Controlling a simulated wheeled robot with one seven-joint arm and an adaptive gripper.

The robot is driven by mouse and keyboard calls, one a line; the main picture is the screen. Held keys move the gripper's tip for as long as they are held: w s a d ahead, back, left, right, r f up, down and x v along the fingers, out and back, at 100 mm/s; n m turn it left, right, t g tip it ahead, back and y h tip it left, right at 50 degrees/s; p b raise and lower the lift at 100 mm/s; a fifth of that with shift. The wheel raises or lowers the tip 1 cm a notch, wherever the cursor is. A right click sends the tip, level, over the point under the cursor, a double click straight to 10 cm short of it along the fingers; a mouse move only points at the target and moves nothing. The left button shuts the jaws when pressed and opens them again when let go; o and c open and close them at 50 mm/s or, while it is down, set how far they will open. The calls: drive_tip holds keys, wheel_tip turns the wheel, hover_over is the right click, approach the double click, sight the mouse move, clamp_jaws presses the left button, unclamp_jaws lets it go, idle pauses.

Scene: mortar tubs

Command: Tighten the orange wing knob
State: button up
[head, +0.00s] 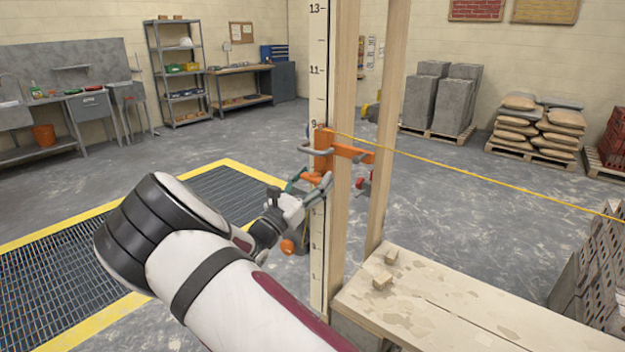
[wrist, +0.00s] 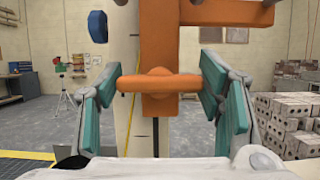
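The orange wing knob (wrist: 160,83) is in the middle of the wrist view, its two wings lying nearly level. It sits on an orange bracket (wrist: 159,45), part of the clamp (head: 322,150) on the graduated pole (head: 318,70). My gripper (head: 309,184) is at the pole, just below the clamp. Its teal finger pads stand open on either side of the knob, near the wing ends. I cannot tell whether a pad touches a wing. In the head view my gripper hides most of the knob.
A yellow string (head: 480,178) runs from the clamp to the right. Wooden posts (head: 388,120) stand right beside the pole. A plank platform (head: 450,310) fills the lower right, with small wood blocks on it. Floor left of the pole is open, with a grate (head: 60,285).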

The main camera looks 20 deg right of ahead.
drive_tip(key=shift+o, duration=0.9)
drive_tip(key=v, duration=1.2)
